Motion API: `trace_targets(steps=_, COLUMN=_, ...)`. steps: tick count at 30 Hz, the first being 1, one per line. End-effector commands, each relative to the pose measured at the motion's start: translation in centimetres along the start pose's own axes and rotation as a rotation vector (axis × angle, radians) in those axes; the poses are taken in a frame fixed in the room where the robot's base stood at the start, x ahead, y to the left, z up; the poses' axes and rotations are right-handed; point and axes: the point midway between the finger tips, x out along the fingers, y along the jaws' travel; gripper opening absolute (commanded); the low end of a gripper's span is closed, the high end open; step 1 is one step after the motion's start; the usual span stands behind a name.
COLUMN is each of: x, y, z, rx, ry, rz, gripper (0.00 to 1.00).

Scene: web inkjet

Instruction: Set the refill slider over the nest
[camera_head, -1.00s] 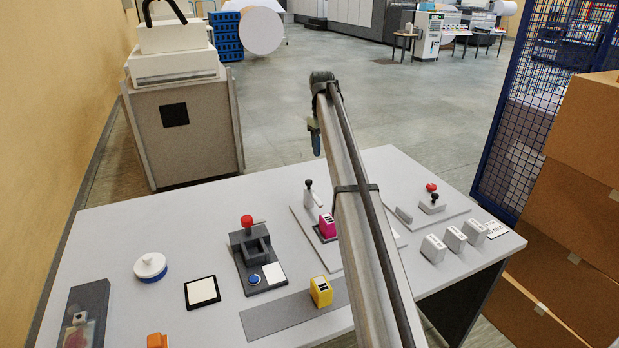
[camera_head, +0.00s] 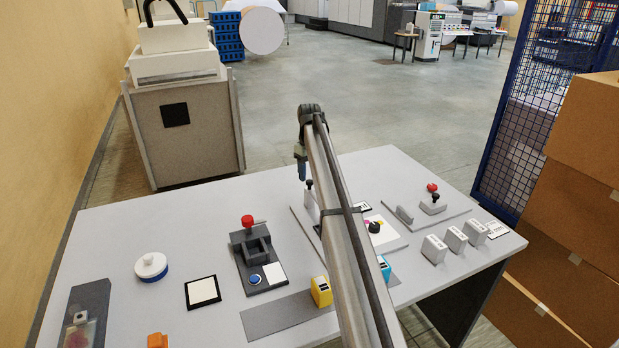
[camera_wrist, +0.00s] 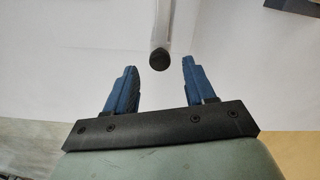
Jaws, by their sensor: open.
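The refill slider is a pale upright piece (camera_head: 311,204) with a black knob on top, on a light plate (camera_head: 300,221) at the table's middle. My gripper (camera_head: 301,172) is above the knob in the head view, with my arm crossing in front of the plate. In the wrist view my gripper (camera_wrist: 160,85) has its two blue fingers spread. The slider's black knob (camera_wrist: 159,60) shows between and slightly beyond the fingertips, with clear gaps on both sides. The fingers hold nothing. The nest, with the magenta cartridge, is hidden behind my arm now.
A black dial (camera_head: 375,227) stands right of my arm. Yellow (camera_head: 321,291) and cyan (camera_head: 384,268) cartridges stand near a grey strip (camera_head: 268,319). A red-knobbed fixture (camera_head: 250,245) is left. Several white blocks (camera_head: 434,249) and another red-knobbed fixture (camera_head: 433,205) are right.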

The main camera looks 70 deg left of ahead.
Motion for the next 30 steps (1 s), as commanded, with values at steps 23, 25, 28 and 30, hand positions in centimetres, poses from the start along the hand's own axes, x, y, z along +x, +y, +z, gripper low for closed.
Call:
trace_targets(steps=23, x=2.4, y=0.0, z=0.0, rx=0.0, ry=0.0, rz=0.0, gripper=0.39)
trace_targets(steps=25, x=2.4, y=0.0, z=0.0, rx=0.0, ry=0.0, rz=0.0, gripper=0.32)
trace_targets(steps=28, x=2.4, y=0.0, z=0.0, rx=0.0, ry=0.0, rz=0.0, gripper=0.23)
trace_targets(steps=30, x=2.4, y=0.0, z=0.0, rx=0.0, ry=0.0, rz=0.0, gripper=0.16)
